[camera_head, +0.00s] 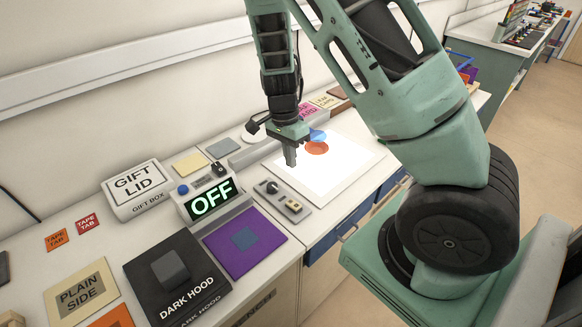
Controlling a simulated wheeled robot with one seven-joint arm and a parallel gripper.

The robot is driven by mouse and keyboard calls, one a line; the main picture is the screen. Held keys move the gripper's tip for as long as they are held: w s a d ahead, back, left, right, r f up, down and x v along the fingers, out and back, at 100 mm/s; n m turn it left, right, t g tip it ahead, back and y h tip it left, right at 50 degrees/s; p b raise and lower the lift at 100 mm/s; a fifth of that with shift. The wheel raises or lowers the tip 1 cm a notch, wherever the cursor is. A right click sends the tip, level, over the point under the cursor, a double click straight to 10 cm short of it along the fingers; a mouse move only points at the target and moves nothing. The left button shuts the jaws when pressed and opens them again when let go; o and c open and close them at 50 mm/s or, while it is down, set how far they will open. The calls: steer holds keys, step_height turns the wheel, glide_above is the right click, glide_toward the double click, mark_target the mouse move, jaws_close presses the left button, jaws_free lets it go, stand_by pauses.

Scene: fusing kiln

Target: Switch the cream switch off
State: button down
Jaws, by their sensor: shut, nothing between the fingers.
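A small cream switch (293,206) sits on a grey panel (282,196) at the near left edge of a bright white plate; its lever position is too small to read. A black knob (271,187) is on the same panel, to the left of the switch. My gripper (291,162) points down, shut and empty, above and behind the panel. It is apart from the switch. A box with a lit display (211,199) reading "OFF" stands left of the panel.
The bright white plate (345,165) has an orange disc (316,148) and a blue piece near my gripper. A purple mat (245,241), a dark hood board (176,277) and a gift lid box (138,189) lie to the left. The counter's front edge is close to the panel.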

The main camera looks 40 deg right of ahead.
mark_target(297, 205)
stand_by(0.3)
steer(key=b, duration=0.3)
steer(key=shift+w+f, duration=0.1)
steer(key=shift+f, duration=0.1)
steer(key=shift+d+r+b, duration=0.1)
steer(key=shift+b, duration=0.25)
steer(key=shift+r, duration=0.2)
steer(key=f+p, duration=0.1)
steer(key=f, duration=0.3)
steer(key=s+f+p, duration=0.1)
steer(key=f, duration=0.4)
steer(key=s+f, duration=0.1)
steer(key=f, duration=0.4)
steer(key=shift+s+p, duration=0.15)
steer(key=shift+p, duration=0.25)
